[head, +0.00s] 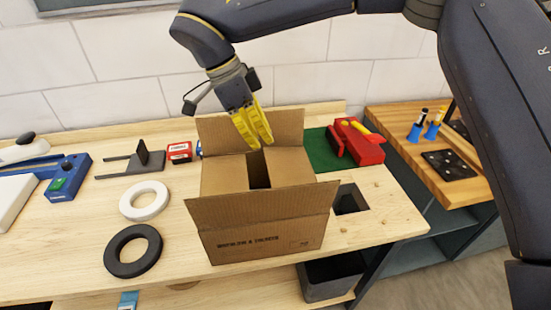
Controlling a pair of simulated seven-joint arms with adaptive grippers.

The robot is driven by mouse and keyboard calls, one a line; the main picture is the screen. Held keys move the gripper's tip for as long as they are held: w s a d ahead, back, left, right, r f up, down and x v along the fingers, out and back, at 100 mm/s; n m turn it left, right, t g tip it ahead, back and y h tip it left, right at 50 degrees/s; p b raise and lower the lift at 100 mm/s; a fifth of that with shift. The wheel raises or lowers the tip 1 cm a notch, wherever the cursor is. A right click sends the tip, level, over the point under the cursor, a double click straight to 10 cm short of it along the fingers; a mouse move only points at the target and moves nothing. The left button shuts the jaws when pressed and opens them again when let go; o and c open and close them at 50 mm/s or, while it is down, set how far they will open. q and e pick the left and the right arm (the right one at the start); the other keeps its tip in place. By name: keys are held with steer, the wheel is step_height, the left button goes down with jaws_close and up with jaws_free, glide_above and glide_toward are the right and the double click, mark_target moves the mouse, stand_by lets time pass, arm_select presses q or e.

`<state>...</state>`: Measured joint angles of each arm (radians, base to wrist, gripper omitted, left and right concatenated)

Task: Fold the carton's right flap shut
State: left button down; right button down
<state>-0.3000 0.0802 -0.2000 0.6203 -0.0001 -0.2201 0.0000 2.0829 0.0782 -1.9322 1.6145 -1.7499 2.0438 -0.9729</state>
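The brown cardboard carton (262,240) stands upright on the wooden bench. Its right flap (290,167) lies folded inward over the opening, and its left flap (224,175) lies inward too. A dark narrow gap (259,170) shows between them. The back flap (287,122) stands up, and the front flap (262,205) is raised and leans outward. My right gripper (261,145) points down over the far part of the carton, in front of the back flap. Its yellow fingers are close together with nothing seen between them. Whether they touch a flap is unclear. My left gripper is out of view.
A white ring (145,201) and a black ring (133,252) lie left of the carton. A red holder (357,143) on a green mat (321,158) is behind right. A square hole (349,199) is in the bench, with a dark bin (328,278) below.

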mark_target(280, 174)
steer(key=shift+d+r+y, duration=1.1)
steer(key=shift+d+y, duration=1.8)
steer(key=shift+d, duration=0.15)
steer(key=shift+t, duration=0.3)
steer(key=f, duration=0.4)
steer(key=a+f, duration=0.1)
steer(key=f, duration=0.8)
steer(key=shift+w+a, duration=0.25)
steer(key=shift+w, duration=0.1)
steer(key=shift+a+f, duration=0.1)
steer(key=shift+f, duration=0.65)
steer(key=shift+r, duration=0.2)
